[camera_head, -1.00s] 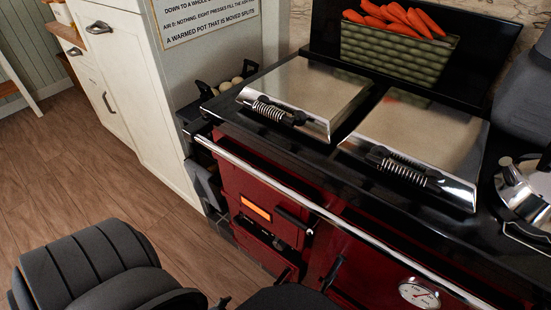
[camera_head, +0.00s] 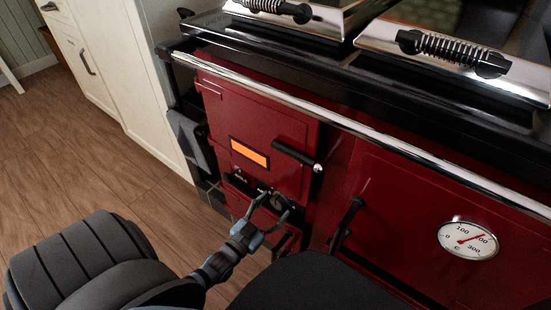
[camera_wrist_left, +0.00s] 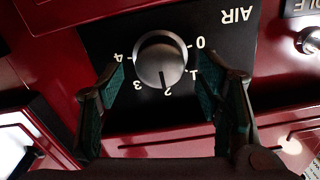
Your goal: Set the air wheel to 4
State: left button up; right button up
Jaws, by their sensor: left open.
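The air wheel (camera_wrist_left: 160,62) is a round metallic knob on a black plate marked AIR (camera_wrist_left: 235,15), shown upside down in the left wrist view. Its dark pointer line points at the 2. My left gripper (camera_head: 272,203) is open at the lower front of the red stove (camera_head: 225,110). In the wrist view its two fingers stand on either side of the wheel, with gaps visible. My right gripper is not in view.
An orange-lit window (camera_head: 249,153) and a black door handle (camera_head: 297,157) sit above the wheel. A chrome rail (camera_head: 350,118) runs across the stove front. A temperature gauge (camera_head: 468,240) is on the right door. Wooden floor (camera_head: 80,160) is clear at left.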

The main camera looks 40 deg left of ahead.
pick_arm(q)
jog(key=shift+w, duration=0.75)
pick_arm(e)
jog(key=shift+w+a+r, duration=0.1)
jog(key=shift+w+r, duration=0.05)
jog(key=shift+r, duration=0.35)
pick_arm(q)
jog(key=c, duration=1.1)
jog(key=shift+c, duration=0.2)
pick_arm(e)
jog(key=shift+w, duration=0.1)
